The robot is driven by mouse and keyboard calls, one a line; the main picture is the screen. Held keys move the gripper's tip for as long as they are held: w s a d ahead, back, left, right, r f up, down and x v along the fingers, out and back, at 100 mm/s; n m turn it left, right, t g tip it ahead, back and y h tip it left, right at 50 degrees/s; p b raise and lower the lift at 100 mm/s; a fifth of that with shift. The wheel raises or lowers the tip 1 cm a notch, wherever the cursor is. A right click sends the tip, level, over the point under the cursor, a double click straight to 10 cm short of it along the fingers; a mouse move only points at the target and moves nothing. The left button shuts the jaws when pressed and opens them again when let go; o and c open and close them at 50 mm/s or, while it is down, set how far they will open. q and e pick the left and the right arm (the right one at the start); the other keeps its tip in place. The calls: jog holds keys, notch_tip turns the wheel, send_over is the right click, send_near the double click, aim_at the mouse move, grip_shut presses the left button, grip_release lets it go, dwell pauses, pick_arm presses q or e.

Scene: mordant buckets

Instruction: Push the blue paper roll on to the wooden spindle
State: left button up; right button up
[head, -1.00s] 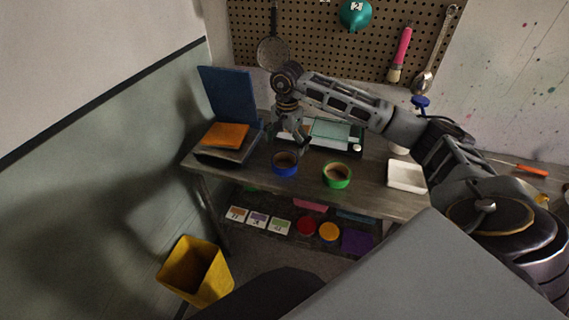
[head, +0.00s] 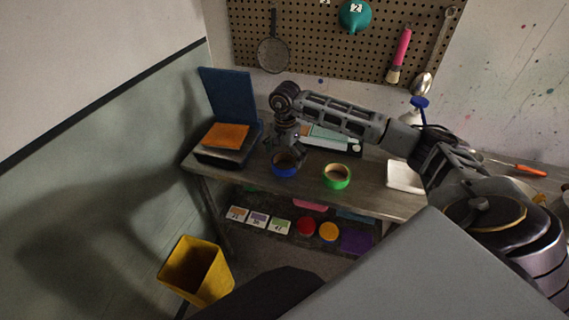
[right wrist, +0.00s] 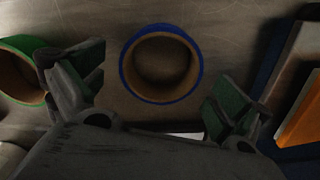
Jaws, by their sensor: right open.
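The blue paper roll (head: 283,172) is a short ring with a brown core, lying flat near the front of the wooden workbench. In the right wrist view the blue roll (right wrist: 127,79) lies just ahead of the open jaws, with bare bench through its hole. My right gripper (head: 287,154) is low over the roll's far side. Its green-padded fingers are spread wide and hold nothing; whether they touch the roll cannot be told. I cannot make out a wooden spindle in either view. My left gripper is not in view.
A green roll (head: 337,177) lies to the right of the blue one. A hinged blue-and-orange press (head: 226,135) stands at left, a pale tray (head: 404,176) at right. A yellow bin (head: 196,271) is on the floor. Bare bench lies around the blue roll.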

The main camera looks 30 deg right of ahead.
notch_tip(320, 180, down, 2)
jog(key=shift+f, duration=0.1)
dwell(0.4)
jog(key=c, duration=1.1)
